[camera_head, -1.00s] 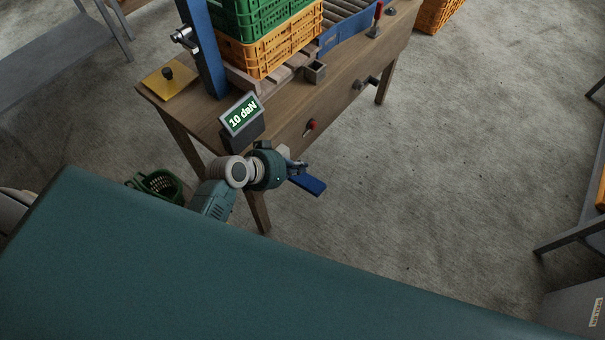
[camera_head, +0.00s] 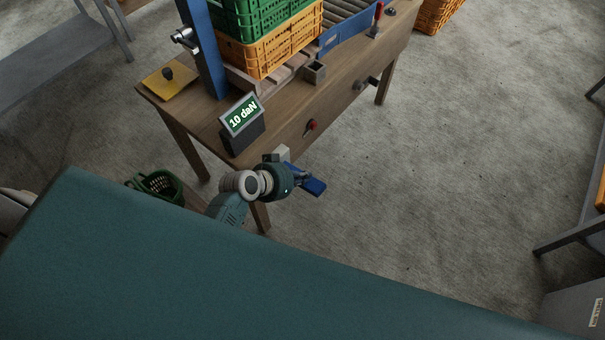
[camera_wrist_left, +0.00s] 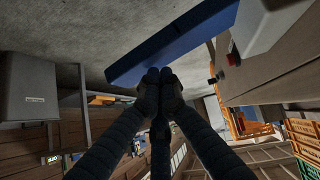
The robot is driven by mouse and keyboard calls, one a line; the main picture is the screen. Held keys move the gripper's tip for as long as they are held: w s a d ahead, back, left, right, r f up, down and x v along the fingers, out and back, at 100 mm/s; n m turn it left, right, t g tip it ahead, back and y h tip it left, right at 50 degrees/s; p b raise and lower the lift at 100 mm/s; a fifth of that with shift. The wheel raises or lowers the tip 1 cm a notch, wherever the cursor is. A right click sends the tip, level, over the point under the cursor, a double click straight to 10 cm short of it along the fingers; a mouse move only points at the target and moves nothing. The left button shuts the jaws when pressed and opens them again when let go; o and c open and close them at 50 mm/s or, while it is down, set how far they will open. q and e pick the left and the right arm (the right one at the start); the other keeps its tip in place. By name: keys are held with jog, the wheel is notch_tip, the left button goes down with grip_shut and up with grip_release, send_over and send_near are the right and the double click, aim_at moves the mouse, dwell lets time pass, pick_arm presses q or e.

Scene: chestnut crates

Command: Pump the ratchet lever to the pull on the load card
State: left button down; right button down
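The blue ratchet lever (camera_head: 314,187) sticks out at the near side of the wooden table, with a pale block (camera_head: 284,153) beside it. In the left wrist view it is a long blue bar (camera_wrist_left: 180,40) across the top. My left gripper (camera_wrist_left: 159,76) has its dark fingertips together at the bar's lower edge, seemingly touching it; I see nothing gripped between them. In the head view my left wrist hides part of the lever. A small screen (camera_head: 243,115) on the table corner reads "10 daN". No separate load card is readable. My right gripper is not in view.
On the table (camera_head: 260,150) stand a blue post (camera_head: 203,50), stacked green and orange crates (camera_head: 270,50) and a roller track (camera_head: 350,20). A red knob (camera_head: 312,124) sits on the table's front. A green basket (camera_head: 160,185) lies below.

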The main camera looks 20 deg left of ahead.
aim_at(306, 185)
pick_arm(q)
jog(key=shift+d+f+y, duration=0.15)
jog(key=shift+f+y, duration=0.15)
jog(key=shift+s+d+f, duration=0.15)
jog(key=shift+f, duration=0.15)
jog(key=shift+s+d+f, duration=0.1)
jog(key=shift+d+f, duration=0.05)
jog(key=shift+f, duration=0.3)
jog(key=shift+s+d+f, duration=0.1)
jog(key=shift+f, duration=0.35)
jog(key=shift+s+d+f+b, duration=0.15)
jog(key=shift+f+b, duration=0.25)
jog(key=shift+f, duration=0.3)
jog(key=shift+w+d+f+b, duration=0.15)
jog(key=shift+f+b, duration=0.2)
jog(key=shift+f, duration=0.3)
jog(key=shift+s, duration=0.1)
jog(key=r+p, duration=0.2)
jog(key=d+r+p, duration=0.1)
jog(key=r+p, duration=0.1)
jog(key=shift+r+p, duration=0.25)
jog(key=shift+p, duration=0.05)
jog(key=s+r, duration=0.6)
jog(key=s, duration=0.1)
jog(key=shift+s+a+r, duration=0.15)
jog(key=shift+a+r, duration=0.05)
jog(key=shift+a, duration=0.2)
